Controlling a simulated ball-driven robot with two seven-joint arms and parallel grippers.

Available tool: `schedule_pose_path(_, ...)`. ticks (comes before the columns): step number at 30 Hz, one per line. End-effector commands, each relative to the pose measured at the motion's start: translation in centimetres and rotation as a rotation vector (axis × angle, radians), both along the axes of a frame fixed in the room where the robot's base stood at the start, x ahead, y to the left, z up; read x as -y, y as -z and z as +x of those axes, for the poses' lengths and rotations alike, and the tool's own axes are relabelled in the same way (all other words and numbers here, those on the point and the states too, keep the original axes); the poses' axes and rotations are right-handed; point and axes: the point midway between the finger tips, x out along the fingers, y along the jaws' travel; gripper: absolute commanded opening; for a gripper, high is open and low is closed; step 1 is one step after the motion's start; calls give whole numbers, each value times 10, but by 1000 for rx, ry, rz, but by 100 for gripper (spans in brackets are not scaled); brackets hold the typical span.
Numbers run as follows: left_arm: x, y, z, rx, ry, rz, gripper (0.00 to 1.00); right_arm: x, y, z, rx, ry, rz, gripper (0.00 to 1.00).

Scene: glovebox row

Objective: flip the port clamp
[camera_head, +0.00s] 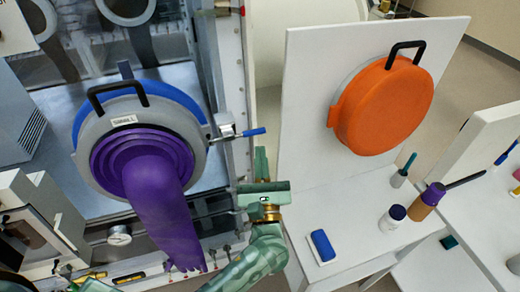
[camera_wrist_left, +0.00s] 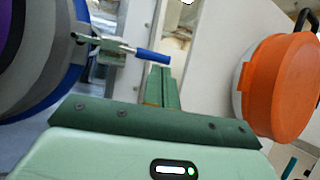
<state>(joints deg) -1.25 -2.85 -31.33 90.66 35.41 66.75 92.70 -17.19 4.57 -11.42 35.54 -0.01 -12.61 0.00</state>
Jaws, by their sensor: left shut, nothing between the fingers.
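The port clamp (camera_head: 226,133) sits at the right edge of the round grey glove port (camera_head: 85,178). It is a metal toggle clamp with a blue handle that points right in the head view. A purple glove (camera_head: 160,205) hangs from the port. In the left wrist view the clamp (camera_wrist_left: 112,48) is left of the gripper's shut fingers (camera_wrist_left: 161,72), with the handle end close to the fingertips. I cannot tell whether they touch. My right gripper is not in view.
An orange round cover (camera_head: 385,105) with a black handle is mounted on a white panel (camera_head: 310,90) to the right. A blue block (camera_head: 322,245), a white bottle (camera_head: 392,218) and a brown bottle (camera_head: 425,203) stand on the white shelf. A gauge (camera_head: 119,235) is below the port.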

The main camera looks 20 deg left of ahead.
Motion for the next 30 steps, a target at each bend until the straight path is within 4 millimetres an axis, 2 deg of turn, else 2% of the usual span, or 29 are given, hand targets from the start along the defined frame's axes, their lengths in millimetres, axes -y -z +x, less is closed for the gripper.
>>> schedule_pose_path(1, 4, 11, -11, -4, 2, -1, 0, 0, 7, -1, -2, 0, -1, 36)
schedule_pose_path(9, 28, 46, -72, -7, 2, -2, 0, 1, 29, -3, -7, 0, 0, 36)
schedule_pose_path(15, 39, 60, -103, -5, 1, 0, 0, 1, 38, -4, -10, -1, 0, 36)
schedule_pose_path(21, 43, 64, -113, -3, 1, -1, 0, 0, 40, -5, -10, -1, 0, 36)
schedule_pose_path(30, 44, 63, -113, -2, 1, 0, 0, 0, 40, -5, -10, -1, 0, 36)
